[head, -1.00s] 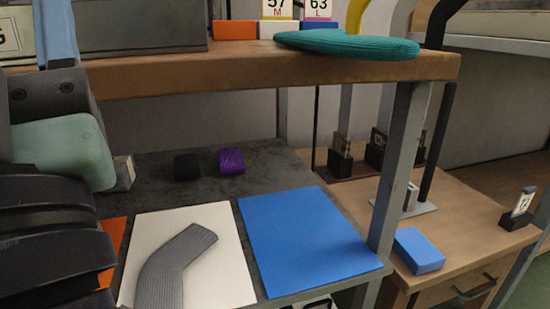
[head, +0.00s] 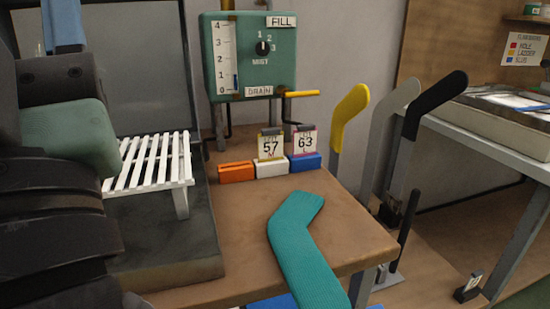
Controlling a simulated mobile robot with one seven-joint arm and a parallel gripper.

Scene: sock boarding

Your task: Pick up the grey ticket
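I cannot make out a ticket that is clearly grey. A yellow-edged ticket marked 57 (head: 270,146) stands in a white holder (head: 270,169) on the upper wooden table. A pink-edged ticket marked 63 (head: 304,144) stands in a blue holder (head: 305,161) beside it. An orange holder (head: 236,173) to their left shows no ticket. A small pale ticket (head: 473,282) stands in a dark holder (head: 465,294) at the lower right; its colour and print are too small to tell. My arm fills the left edge, and my gripper's fingertips do not show.
A white slatted rack (head: 152,165) stands on the left. A green tank (head: 250,55) is behind the holders. Yellow, grey and black upright forms (head: 349,115) stand to the right.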

